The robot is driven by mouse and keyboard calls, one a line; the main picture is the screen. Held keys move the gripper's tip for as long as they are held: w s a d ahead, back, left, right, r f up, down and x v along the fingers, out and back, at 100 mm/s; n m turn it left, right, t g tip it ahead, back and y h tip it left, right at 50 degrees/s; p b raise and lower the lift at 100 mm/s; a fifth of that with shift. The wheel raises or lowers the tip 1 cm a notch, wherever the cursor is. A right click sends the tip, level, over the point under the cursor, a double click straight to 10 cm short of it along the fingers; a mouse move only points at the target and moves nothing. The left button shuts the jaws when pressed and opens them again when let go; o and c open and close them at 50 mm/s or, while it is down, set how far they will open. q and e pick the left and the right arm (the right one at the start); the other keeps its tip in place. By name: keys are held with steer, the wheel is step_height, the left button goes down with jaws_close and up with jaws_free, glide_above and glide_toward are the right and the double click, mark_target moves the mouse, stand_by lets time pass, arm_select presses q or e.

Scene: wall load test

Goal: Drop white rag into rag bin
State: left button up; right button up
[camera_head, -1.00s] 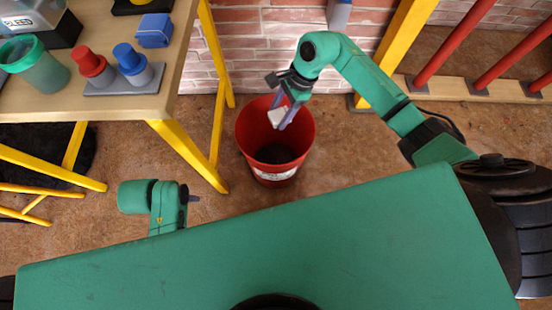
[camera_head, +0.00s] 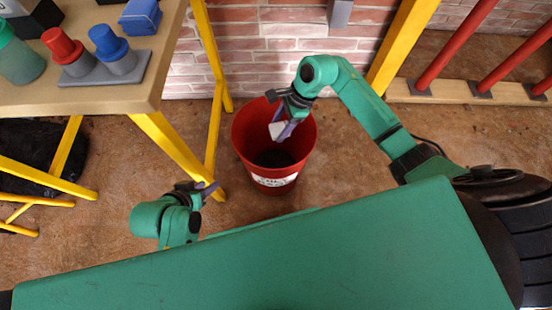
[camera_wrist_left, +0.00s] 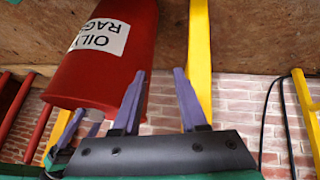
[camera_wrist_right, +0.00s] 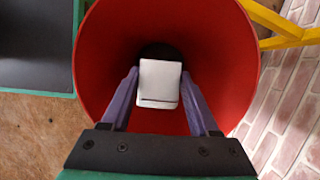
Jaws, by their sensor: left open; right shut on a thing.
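The white rag (camera_head: 278,130) is a small pale block between the purple fingers of my right gripper (camera_head: 285,128). My right gripper is shut on it and holds it over the open mouth of the red rag bin (camera_head: 275,181), inside the rim as seen from above. In the right wrist view the rag (camera_wrist_right: 159,80) sits between the two fingers, with the bin's round red inner wall (camera_wrist_right: 105,50) around it. The bin's bottom is dark. My left gripper (camera_head: 207,190) is open and empty, left of the bin. The left wrist view shows the bin's label, "OILY RAGS" (camera_wrist_left: 98,36).
A wooden-topped bench (camera_head: 110,98) with yellow legs stands at the left, holding red and blue capped containers and a blue box (camera_head: 140,17). A yellow post (camera_head: 402,45) and a brick wall (camera_head: 285,50) stand behind the bin. Brown floor (camera_head: 345,165) is clear to the bin's right.

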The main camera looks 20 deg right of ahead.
steer(key=o, duration=1.3)
steer(key=shift+c, duration=0.2)
steer(key=shift+r, duration=0.1)
arm_select(q)
steer(key=s+a+r+g+y+p, duration=0.2)
steer(key=s+a+r+g+p, duration=0.1)
steer(key=a, duration=0.4)
step_height(320, 180, up, 3)
steer(key=shift+s+f+n+g+y, duration=0.25)
steer(key=shift+s+g+y, duration=0.2)
steer(key=shift+s, duration=0.45)
arm_select(e)
steer(key=v, duration=1.4)
steer(key=shift+d+r, duration=0.15)
steer(key=shift+d, duration=0.05)
steer(key=shift+a, duration=0.1)
